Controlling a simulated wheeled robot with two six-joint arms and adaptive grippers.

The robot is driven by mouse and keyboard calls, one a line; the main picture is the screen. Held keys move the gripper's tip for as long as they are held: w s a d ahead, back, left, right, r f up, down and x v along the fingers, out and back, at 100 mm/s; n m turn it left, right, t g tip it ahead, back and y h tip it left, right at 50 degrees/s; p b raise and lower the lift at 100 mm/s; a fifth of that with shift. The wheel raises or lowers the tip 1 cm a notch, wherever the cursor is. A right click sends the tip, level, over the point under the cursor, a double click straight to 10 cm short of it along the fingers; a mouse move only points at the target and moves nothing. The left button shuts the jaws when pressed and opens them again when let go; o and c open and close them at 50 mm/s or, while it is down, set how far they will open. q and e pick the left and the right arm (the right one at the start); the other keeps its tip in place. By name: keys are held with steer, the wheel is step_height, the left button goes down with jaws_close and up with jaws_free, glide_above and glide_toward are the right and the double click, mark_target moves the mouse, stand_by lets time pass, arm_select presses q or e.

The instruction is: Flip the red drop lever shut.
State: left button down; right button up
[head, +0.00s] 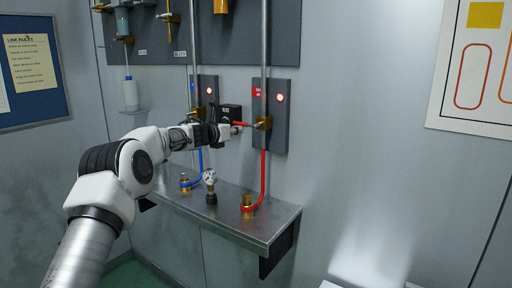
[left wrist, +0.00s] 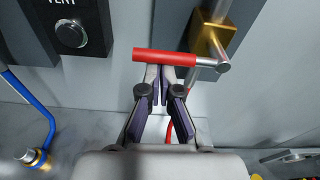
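The red drop lever (left wrist: 165,56) sticks out level to the left from a brass valve body (left wrist: 213,35) in the left wrist view. In the head view the lever (head: 241,124) shows small beside the brass valve (head: 264,123) on the right-hand pipe. My left gripper (left wrist: 161,72) has its two fingertips close together, just below the lever's red sleeve in the picture. I see nothing held between them. I cannot tell whether the tips touch the lever. In the head view the left gripper (head: 233,130) is at the lever's height. My right gripper is not in view.
A black box with a round button (left wrist: 71,34) is left of the lever. Below is a metal shelf (head: 225,212) with brass fittings (head: 247,207), a small gauge (head: 210,178), and red (head: 264,180) and blue (head: 201,163) hoses. Vertical pipes run up the wall.

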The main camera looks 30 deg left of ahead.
arm_select(q)
steer(key=shift+s+r, duration=0.1)
steer(key=shift+r, duration=0.05)
steer(key=v, duration=1.1)
steer(key=shift+s, duration=0.35)
steer(key=shift+a, duration=0.1)
